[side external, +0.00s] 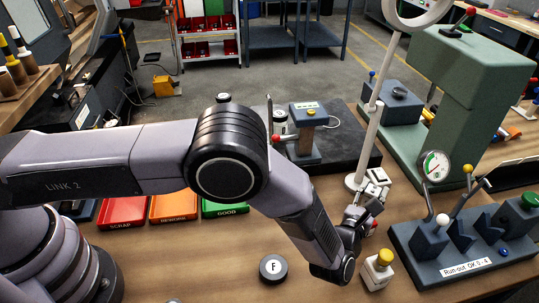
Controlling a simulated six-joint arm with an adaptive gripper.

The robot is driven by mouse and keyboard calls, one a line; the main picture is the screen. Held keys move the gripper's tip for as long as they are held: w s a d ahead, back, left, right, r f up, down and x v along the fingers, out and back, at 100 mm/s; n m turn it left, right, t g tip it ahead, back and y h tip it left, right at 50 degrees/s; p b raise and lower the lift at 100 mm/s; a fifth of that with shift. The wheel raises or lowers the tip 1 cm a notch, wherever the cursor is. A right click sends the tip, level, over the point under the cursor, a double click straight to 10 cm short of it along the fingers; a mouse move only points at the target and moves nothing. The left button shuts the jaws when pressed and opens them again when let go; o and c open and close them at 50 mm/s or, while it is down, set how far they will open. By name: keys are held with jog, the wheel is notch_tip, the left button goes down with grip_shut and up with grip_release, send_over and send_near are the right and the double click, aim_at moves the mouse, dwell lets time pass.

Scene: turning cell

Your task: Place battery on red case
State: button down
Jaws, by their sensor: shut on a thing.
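My gripper (369,212) is low over the bench at the right of the middle, its fingers partly hidden by my wrist. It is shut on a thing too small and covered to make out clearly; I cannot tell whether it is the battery. A small red part (371,228) shows right beside the fingers. A small pale block with a yellow top (379,265) stands on the bench just below the gripper, apart from it. I cannot identify a red case for certain; a red tray marked SCRAP (122,211) lies at the left, far from the gripper.
White blocks (376,181) stand by a lamp foot (355,183) just behind the gripper. A blue run-out fixture (465,245) with a dial is at the right. Orange (174,208) and green (225,209) trays adjoin the red one. A black disc marked F (273,268) lies in front.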

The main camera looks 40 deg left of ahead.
jog(key=shift+w+d+f, duration=0.1)
jog(key=shift+f, duration=1.6)
jog(key=shift+f, duration=0.1)
jog(key=c, duration=0.8)
grip_release()
